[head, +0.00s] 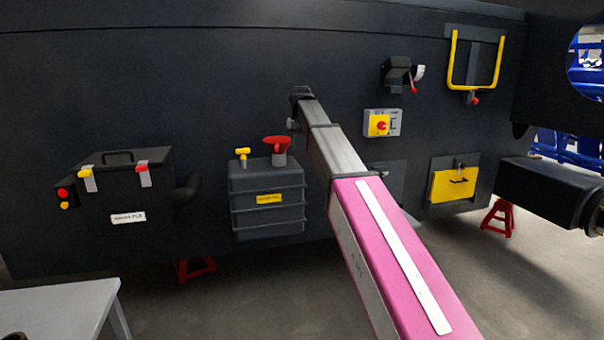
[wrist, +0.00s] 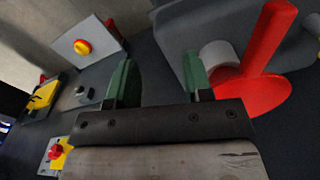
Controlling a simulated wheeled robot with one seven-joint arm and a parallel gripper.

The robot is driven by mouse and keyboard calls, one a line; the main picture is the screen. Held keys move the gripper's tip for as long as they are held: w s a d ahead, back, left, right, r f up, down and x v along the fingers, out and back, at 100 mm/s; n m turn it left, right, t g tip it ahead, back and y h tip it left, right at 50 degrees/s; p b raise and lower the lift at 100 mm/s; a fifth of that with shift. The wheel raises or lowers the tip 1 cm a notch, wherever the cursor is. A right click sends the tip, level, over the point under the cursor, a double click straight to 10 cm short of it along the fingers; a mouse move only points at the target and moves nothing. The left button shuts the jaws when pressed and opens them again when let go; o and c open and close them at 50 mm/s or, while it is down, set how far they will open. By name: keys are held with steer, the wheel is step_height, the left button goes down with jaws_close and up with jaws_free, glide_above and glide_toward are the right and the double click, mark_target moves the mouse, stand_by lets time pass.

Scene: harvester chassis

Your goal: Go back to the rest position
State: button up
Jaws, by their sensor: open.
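My arm reaches forward to the dark chassis wall, and my gripper (head: 300,98) shows small at its far end in the head view. In the wrist view my gripper (wrist: 158,80) has two green fingertips standing apart with nothing between them. A red cap with an upright handle (wrist: 262,85), on a pale neck, is just right of the fingers and apart from them. In the head view the red cap (head: 277,146) sits on top of a dark ribbed tank (head: 268,218), below and left of my gripper.
A dark box (head: 125,195) with latches is at left. A yellow-and-red switch (head: 382,123), a yellow handle frame (head: 455,65) and a yellow box (head: 455,185) are right of my arm. A pale table (head: 60,305) stands at lower left. Floor shows below the chassis.

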steer(key=s+d+f, duration=0.3)
steer(key=d+f, duration=0.1)
steer(key=f, duration=0.5)
steer(key=s+d+f, duration=0.3)
steer(key=s+f, duration=0.1)
steer(key=f, duration=0.5)
steer(key=s+d+f, duration=0.3)
steer(key=d+f, duration=0.1)
steer(key=f, duration=0.4)
steer(key=s+d+f, duration=0.4)
steer(key=s+f, duration=0.6)
steer(key=s+d+f, duration=0.4)
steer(key=s+f, duration=0.5)
steer(key=shift+s+d+f, duration=0.35)
